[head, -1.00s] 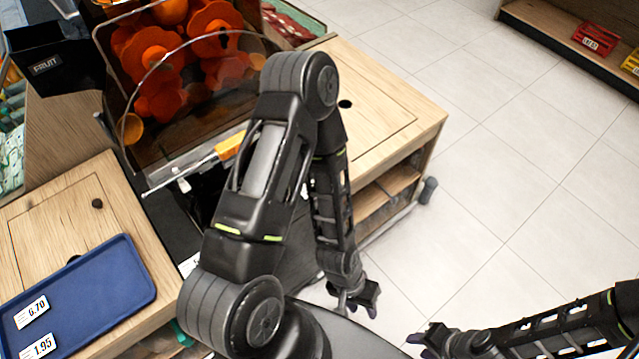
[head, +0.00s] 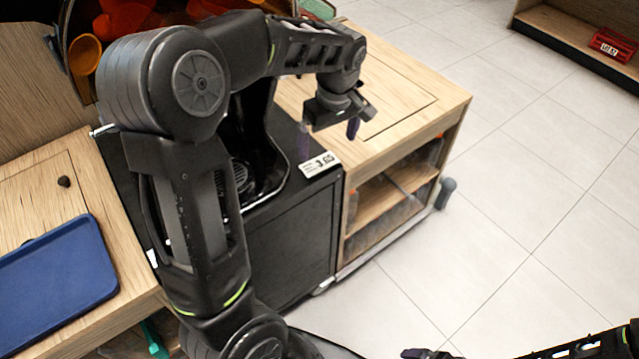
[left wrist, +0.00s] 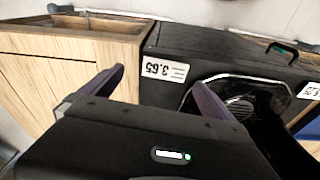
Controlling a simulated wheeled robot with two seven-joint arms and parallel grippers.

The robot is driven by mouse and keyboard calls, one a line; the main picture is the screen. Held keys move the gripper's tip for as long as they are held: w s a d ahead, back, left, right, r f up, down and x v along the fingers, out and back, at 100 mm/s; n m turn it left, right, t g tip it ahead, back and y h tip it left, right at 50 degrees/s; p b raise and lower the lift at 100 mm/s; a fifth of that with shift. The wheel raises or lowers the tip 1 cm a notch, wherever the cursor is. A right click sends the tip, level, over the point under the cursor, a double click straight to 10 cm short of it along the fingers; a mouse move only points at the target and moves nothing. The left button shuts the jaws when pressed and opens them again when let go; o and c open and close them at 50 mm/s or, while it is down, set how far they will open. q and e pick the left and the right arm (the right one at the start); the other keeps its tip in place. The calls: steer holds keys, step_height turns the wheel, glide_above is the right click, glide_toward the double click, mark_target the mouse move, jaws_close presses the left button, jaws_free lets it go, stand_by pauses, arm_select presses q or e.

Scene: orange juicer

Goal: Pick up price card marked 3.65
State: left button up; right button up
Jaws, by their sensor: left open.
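The white price card marked 3.65 (head: 319,164) lies at the right front edge of the black juicer counter. In the left wrist view the card (left wrist: 165,69) appears upside down, between my two fingers in the picture. My left gripper (head: 328,137) is open and empty, with its purple-grey fingers pointing down above the card. It also shows in the left wrist view (left wrist: 160,82), and I see no contact with the card. My right gripper (head: 430,354) is only partly in view at the bottom edge, and its jaw state is unclear.
A wooden cabinet (head: 400,75) adjoins the black counter on the right. A blue tray (head: 60,275) lies on the wooden counter at the left. Another price card (left wrist: 311,90) shows at the right edge of the left wrist view.

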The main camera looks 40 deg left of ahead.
mark_target(319, 164)
arm_select(q)
steer(key=shift+s+a+r, duration=0.15)
steer(key=shift+a+r, duration=0.25)
steer(key=shift+r, duration=0.1)
steer(key=shift+a+f, duration=0.15)
steer(key=shift+f, duration=1.25)
steer(key=shift+a+f, duration=0.2)
steer(key=shift+f, duration=1.1)
steer(key=shift+a+f, duration=0.2)
steer(key=shift+f, duration=1.1)
steer(key=shift+c, duration=0.6)
steer(key=c, duration=1.1)
